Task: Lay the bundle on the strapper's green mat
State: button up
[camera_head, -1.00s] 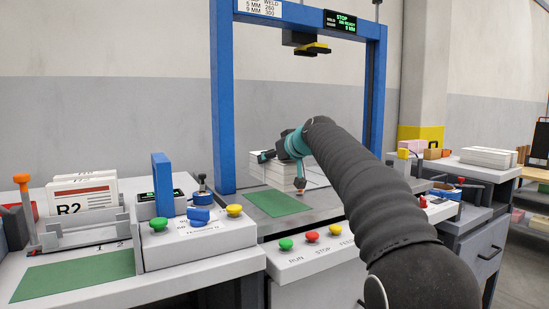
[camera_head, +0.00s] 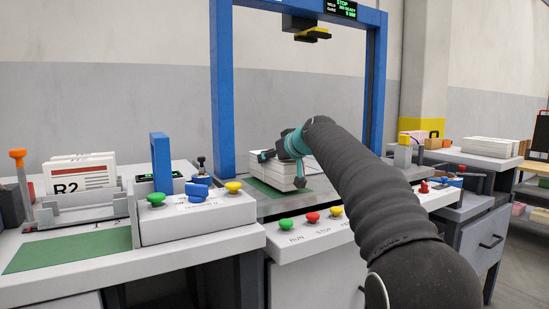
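The bundle (camera_head: 274,171) is a stack of white papers under the blue strapper frame (camera_head: 224,100). The strapper's green mat (camera_head: 266,188) shows as a strip at the bundle's front left, and the bundle covers most of it. My gripper (camera_head: 281,155) is at the top of the bundle, with one finger at its left and one at its right front. The fingers are against or very near the bundle's sides. Whether they grip it is hard to tell, and whether the bundle touches the mat is not clear.
Green, red and yellow buttons (camera_head: 312,218) line the strapper's front. A control box (camera_head: 195,215) and a second green mat (camera_head: 70,250) with an R2 paper rack (camera_head: 85,180) stand at left. More paper stacks (camera_head: 490,146) lie at right. The strapper's head (camera_head: 313,34) hangs above.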

aim_at(293, 162)
jog(key=shift+f+b, duration=0.4)
jog(key=shift+b, duration=0.2)
dwell(0.3)
jog(key=o, duration=1.8)
jog(key=shift+c, duration=0.2)
jog(key=shift+o, duration=0.7)
jog(key=shift+f, duration=0.25)
jog(key=v, duration=1)
jog(key=shift+s+d+r, duration=0.15)
jog(key=shift+r, duration=0.1)
jog(key=s+d+f+m+g+h+p, duration=0.1)
jog(key=s+d+f+m+h, duration=0.1)
jog(key=s+d+f, duration=0.3)
jog(key=s+d+f+m+g+h+p, duration=0.1)
jog(key=s+d+f, duration=0.5)
jog(key=s+f, duration=0.7)
jog(key=s+d+f+m+g+h+p, duration=0.2)
jog(key=s+d+f, duration=0.4)
jog(key=s, duration=1.7)
notch_tip(293, 162, down, 4)
jog(key=shift+r+m+g+h, duration=0.15)
jog(key=shift+m+g+h, duration=0.6)
jog(key=shift+h, duration=0.35)
